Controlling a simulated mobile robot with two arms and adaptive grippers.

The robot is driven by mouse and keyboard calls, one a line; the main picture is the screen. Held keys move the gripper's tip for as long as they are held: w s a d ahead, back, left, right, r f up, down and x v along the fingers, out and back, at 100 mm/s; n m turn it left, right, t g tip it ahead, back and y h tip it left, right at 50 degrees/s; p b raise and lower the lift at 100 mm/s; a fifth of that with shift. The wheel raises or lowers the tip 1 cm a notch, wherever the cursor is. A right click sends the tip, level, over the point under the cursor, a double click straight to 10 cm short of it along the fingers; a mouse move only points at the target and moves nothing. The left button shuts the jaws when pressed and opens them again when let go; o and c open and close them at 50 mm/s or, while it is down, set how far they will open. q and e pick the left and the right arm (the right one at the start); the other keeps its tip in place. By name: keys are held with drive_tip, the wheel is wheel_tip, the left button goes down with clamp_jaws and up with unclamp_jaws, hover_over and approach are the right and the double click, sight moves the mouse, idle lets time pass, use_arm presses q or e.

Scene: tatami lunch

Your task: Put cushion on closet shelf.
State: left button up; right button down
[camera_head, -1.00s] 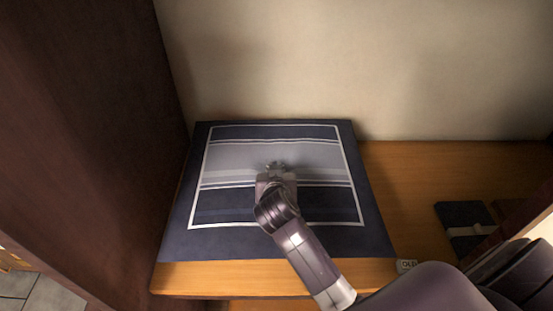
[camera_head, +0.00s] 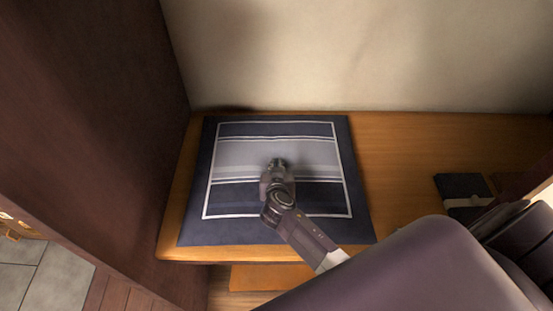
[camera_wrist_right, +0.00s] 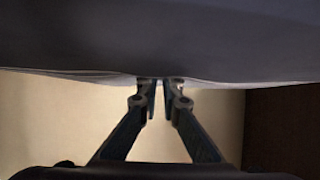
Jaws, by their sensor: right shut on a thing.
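The cushion (camera_head: 325,205) is dark navy with a grey striped centre and a white border line. It lies flat over the wooden closet shelf (camera_head: 400,150), near the left wall; whether it touches the board is hard to tell. My right gripper (camera_head: 276,163) is over the middle of the cushion, shut on its fabric. In the right wrist view the gripper (camera_wrist_right: 158,85) pinches the cushion (camera_wrist_right: 160,40), whose dark surface fills the top of the picture. The fingertips are partly hidden in the fabric. My left gripper is not in view.
A dark wooden wall (camera_head: 90,120) stands close on the left. A pale wall (camera_head: 360,60) is behind the shelf. A small dark folded item with a light band (camera_head: 463,187) lies on the shelf at the right. The shelf between it and the cushion is bare.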

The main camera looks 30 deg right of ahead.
drive_tip(key=shift+w+r, duration=0.1)
drive_tip(key=shift+w, duration=0.05)
drive_tip(key=c, duration=2.5)
unclamp_jaws()
drive_tip(key=shift+s+f, duration=0.2)
drive_tip(key=shift+f, duration=0.05)
drive_tip(key=o, duration=0.4)
drive_tip(key=shift+s+a, duration=0.15)
drive_tip(key=shift+s, duration=0.05)
drive_tip(key=b+v, duration=0.2)
drive_tip(key=v, duration=0.8)
drive_tip(key=shift+s+a+r, duration=0.15)
drive_tip(key=shift+s, duration=0.1)
drive_tip(key=shift+s+a+r, duration=0.15)
drive_tip(key=shift+s+r, duration=0.2)
drive_tip(key=shift+s, duration=0.05)
drive_tip(key=shift+f, duration=0.1)
